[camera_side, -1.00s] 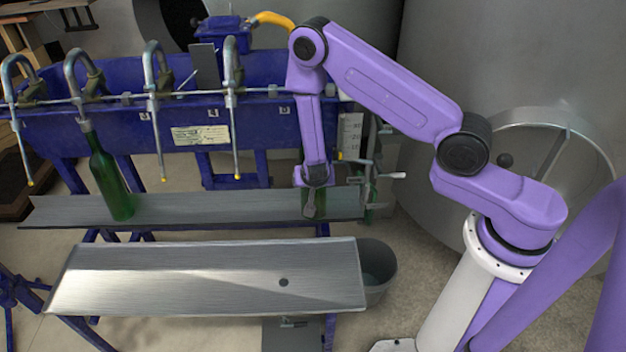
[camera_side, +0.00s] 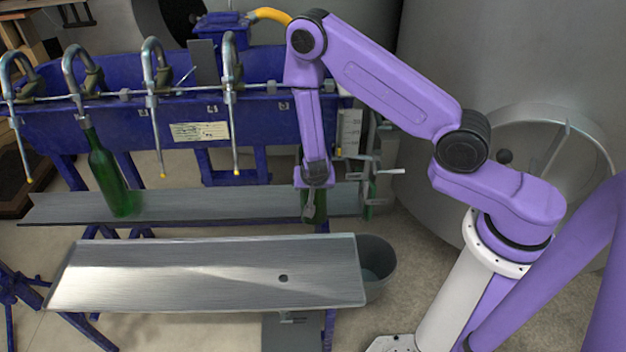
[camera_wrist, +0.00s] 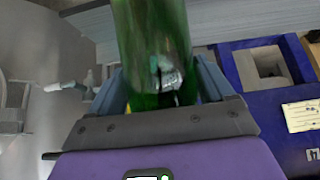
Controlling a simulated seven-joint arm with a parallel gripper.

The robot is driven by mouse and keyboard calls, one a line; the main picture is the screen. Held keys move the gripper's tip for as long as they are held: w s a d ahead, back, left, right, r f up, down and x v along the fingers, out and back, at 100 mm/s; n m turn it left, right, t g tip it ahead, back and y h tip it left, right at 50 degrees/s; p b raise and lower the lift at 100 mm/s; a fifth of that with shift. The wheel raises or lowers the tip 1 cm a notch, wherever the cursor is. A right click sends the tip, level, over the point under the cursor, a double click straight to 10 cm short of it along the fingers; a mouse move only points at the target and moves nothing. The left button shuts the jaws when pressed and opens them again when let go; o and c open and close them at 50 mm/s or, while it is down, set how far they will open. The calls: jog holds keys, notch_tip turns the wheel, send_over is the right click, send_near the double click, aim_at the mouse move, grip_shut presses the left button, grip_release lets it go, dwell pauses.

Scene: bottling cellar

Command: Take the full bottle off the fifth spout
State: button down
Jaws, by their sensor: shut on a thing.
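My gripper (camera_side: 312,206) is shut on a green bottle (camera_wrist: 152,40) at the right part of the filler's shelf (camera_side: 245,205). In the wrist view the bottle stands between my two jaws (camera_wrist: 165,90), with a bright glint on its glass. In the side view my gripper and forearm hide most of this bottle, so its neck and its gap to the shelf cannot be told. The fifth spout is hidden behind my arm. Another green bottle (camera_side: 108,180) hangs tilted on the second spout (camera_side: 80,68), its foot at the shelf.
The other visible spouts (camera_side: 155,85) are bare. A lever (camera_side: 385,171) sticks out at the filler's right end.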

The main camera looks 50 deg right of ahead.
jog(key=shift+s+a+f, duration=1.35)
jog(key=shift+a+f, duration=0.05)
jog(key=shift+f, duration=2.8)
jog(key=shift+s+a+f, duration=1.35)
jog(key=shift+f, duration=2.8)
jog(key=s+a+r, duration=0.2)
jog(key=s+a, duration=0.3)
